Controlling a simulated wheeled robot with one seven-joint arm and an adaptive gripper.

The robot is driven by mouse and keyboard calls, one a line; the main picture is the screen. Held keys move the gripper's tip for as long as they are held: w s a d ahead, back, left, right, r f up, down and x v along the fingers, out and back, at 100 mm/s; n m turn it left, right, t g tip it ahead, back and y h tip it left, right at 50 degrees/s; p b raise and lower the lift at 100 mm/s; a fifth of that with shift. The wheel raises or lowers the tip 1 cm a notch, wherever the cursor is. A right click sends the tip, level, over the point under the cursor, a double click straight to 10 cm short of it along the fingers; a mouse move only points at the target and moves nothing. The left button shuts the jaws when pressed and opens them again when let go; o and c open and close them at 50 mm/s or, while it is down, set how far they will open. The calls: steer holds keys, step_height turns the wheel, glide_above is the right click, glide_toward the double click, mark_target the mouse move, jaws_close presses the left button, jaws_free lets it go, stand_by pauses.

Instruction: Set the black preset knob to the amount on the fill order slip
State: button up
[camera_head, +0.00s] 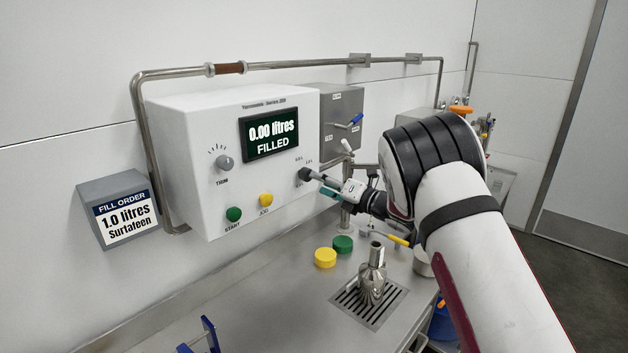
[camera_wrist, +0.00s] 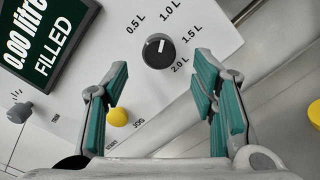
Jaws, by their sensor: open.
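The black preset knob (camera_wrist: 158,51) is on the white panel, ringed by labels 0.5 L, 1.0 L, 1.5 L and 2.0 L. Its white mark points up in the wrist view, roughly toward 1.0 L; the exact setting is hard to tell. The knob also shows in the head view (camera_head: 305,174). My gripper (camera_wrist: 160,78) is open and empty, its teal fingers apart, with the knob ahead of the gap and not gripped. The fill order slip (camera_head: 126,217) reads 1.0 litres Surtafeen. The display (camera_head: 270,133) reads 0.00 litres FILLED.
The panel carries a grey trim knob (camera_head: 225,163), a green start button (camera_head: 233,214) and a yellow jog button (camera_head: 265,199). Below, yellow (camera_head: 325,257) and green (camera_head: 342,244) caps and a metal bottle (camera_head: 372,275) on a drain grate stand on the bench.

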steer(key=v, duration=0.7)
steer(key=shift+s+d, duration=0.1)
steer(key=shift+d, duration=0.05)
steer(key=w+d+r+m+t+h, duration=0.1)
steer(key=d+r+m+t+h, duration=0.4)
steer(key=d+r+m, duration=0.45)
steer(key=s+d+r+m+g+h, duration=0.1)
steer(key=s+d+r+m+h, duration=0.65)
steer(key=m, duration=0.35)
steer(key=s+d+m+g+h, duration=0.35)
steer(key=s+m, duration=0.45)
steer(key=s, duration=0.7)
steer(key=s+a+f+m+g+y, duration=0.1)
steer(key=s+f+m+g, duration=0.2)
steer(key=s, duration=0.9)
steer(key=s+a+f+m+g, duration=0.2)
steer(key=s+f+m+g, duration=0.1)
steer(key=s, duration=1)
steer(key=shift+f+m+y, duration=0.4)
steer(key=shift+f+m, duration=0.1)
steer(key=shift+m, duration=0.75)
